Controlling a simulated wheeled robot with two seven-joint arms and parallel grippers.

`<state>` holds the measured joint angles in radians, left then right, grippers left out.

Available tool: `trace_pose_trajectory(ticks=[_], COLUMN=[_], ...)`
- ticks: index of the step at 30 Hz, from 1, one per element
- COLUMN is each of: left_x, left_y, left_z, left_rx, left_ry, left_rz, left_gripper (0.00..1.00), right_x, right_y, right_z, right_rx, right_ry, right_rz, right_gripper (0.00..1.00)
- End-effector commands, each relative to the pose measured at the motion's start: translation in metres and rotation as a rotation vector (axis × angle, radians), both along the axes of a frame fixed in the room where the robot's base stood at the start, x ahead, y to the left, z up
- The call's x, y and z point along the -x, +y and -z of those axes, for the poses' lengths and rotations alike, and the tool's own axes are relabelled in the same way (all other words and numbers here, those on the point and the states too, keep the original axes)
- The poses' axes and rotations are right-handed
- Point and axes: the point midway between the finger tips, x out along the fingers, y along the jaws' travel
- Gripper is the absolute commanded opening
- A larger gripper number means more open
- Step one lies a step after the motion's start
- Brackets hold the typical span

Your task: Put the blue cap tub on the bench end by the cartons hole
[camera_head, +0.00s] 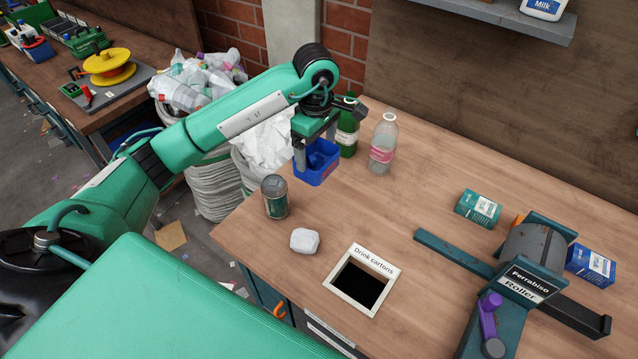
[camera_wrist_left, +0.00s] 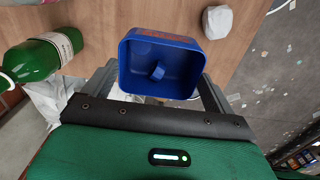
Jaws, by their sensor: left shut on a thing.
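The blue cap tub (camera_head: 318,168) is an open-topped blue box, held at the left end of the bench (camera_head: 420,180). My left gripper (camera_head: 318,150) is shut on it. In the left wrist view the tub (camera_wrist_left: 135,80) sits between the fingers, its open top facing the camera, with a small blue piece inside. I cannot tell whether its base touches the bench. The cartons hole (camera_head: 334,297), a square opening with a white frame marked "Drink cartons", is at the bench's near edge, in front and to the right of the tub. My right gripper is not in view.
A grey can (camera_head: 275,197) and a white crumpled lump (camera_head: 305,241) stand between tub and hole. A green bottle (camera_head: 348,135) and a clear bottle (camera_head: 383,145) stand behind the tub.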

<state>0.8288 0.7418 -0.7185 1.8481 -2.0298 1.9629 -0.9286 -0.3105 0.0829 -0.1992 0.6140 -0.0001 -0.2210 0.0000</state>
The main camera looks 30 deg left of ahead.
Motion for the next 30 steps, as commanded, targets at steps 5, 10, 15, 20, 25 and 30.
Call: trace_pose_trajectory(ticks=[5,10,15,20,25,30], left_x=[0.001,0.001,0.000,0.000,0.000,-0.001], left_y=[0.000,0.000,0.000,0.000,0.000,0.000], left_z=[0.044,0.080,0.095,0.109,0.134,0.139], left_rx=[0.001,0.001,0.000,0.001,0.002,-0.001], left_ry=[0.007,0.003,-0.001,0.003,0.002,-0.002], left_rz=[-0.002,-0.001,-0.001,-0.001,-0.001,-0.001], left_gripper=[0.58,0.58,0.58,0.58,0.58,0.58], right_x=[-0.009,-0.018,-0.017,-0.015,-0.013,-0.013], right_y=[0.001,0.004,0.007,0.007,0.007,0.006], right_z=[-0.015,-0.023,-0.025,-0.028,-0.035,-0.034], right_rx=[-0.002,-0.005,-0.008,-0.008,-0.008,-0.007], right_ry=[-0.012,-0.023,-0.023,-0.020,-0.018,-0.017], right_rz=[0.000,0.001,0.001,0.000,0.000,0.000], right_gripper=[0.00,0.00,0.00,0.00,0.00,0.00])
